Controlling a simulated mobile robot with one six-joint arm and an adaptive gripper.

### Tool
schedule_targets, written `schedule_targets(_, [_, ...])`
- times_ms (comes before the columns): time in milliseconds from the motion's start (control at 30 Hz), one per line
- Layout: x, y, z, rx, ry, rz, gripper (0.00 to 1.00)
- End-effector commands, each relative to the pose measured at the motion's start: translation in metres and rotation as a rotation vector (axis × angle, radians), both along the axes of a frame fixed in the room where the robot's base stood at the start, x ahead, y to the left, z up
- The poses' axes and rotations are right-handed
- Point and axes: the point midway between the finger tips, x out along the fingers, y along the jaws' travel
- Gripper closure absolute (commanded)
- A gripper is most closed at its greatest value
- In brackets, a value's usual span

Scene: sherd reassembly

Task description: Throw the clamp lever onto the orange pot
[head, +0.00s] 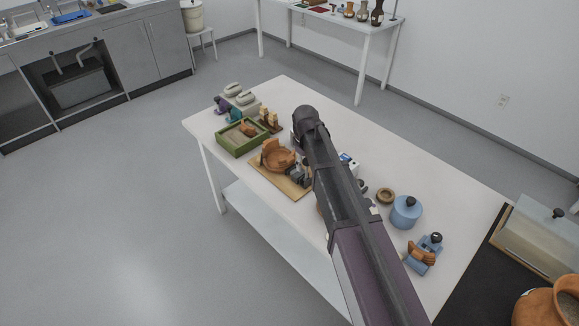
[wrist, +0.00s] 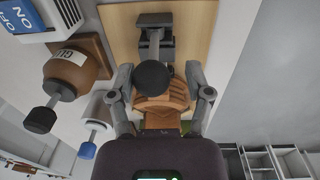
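The orange pot (head: 278,155), broken at the rim, sits on a wooden board (head: 266,178). It also shows in the wrist view (wrist: 160,105), partly hidden behind the black knob and my gripper. The grey clamp (head: 297,176) stands on the board beside the pot. In the wrist view, its body (wrist: 155,35) is at the top, and its lever runs toward the black ball knob (wrist: 152,78). My gripper (wrist: 160,80) is open, with one finger on each side of the knob and visible gaps. The arm hides the fingers in the head view.
A brown glue bottle (wrist: 70,68), a white bottle with a blue tip (wrist: 97,110) and an ON/OFF box (wrist: 22,15) are left of the board. A green sand tray (head: 241,138), a blue jar (head: 406,212) and a wooden ring (head: 385,195) stand on the table.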

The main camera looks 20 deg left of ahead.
Motion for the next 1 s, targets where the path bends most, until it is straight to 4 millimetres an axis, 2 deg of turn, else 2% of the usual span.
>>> schedule_targets(1000, [-0.035,0.021,-0.017,-0.095,-0.163,0.002,0.36])
